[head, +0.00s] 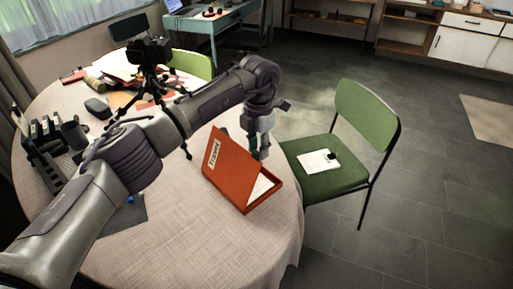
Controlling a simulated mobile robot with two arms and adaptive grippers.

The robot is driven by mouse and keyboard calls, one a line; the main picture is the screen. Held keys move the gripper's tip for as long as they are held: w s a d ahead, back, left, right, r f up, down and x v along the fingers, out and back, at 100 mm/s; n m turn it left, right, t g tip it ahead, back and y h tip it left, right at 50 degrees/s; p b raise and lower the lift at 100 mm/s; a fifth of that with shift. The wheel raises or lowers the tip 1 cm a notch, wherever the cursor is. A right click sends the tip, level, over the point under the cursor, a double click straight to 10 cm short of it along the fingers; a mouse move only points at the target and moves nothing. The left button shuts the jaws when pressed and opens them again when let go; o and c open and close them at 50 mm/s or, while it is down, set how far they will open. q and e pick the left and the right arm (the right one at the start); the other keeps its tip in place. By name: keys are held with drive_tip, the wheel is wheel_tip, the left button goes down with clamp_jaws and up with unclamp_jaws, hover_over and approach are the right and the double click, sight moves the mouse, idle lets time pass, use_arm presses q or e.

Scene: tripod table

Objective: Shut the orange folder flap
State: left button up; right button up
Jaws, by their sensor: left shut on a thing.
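The orange folder (238,175) lies near the right edge of the round table. Its flap (228,168), with a white label, is raised at a slant, and white paper (262,187) shows inside. My left arm reaches over the table from the left. My left gripper (261,152) points down at the flap's upper right edge and is shut on the flap. The fingertips are small and partly hidden. My right gripper is not in view.
The round table (190,245) has a light cloth, bare in front of the folder. A black tripod with a camera (150,52) stands behind my arm. A black rack (45,145) stands at the left. A green chair (325,165) holding papers stands close on the right.

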use_arm(q)
drive_tip(key=shift+w+d+f+b, duration=0.7)
drive_tip(key=shift+w+d+b, duration=0.15)
drive_tip(key=o, duration=0.6)
drive_tip(key=shift+r, duration=0.1)
wheel_tip(320, 180, up, 8)
drive_tip(key=p, duration=0.5)
idle(0.9)
idle(0.4)
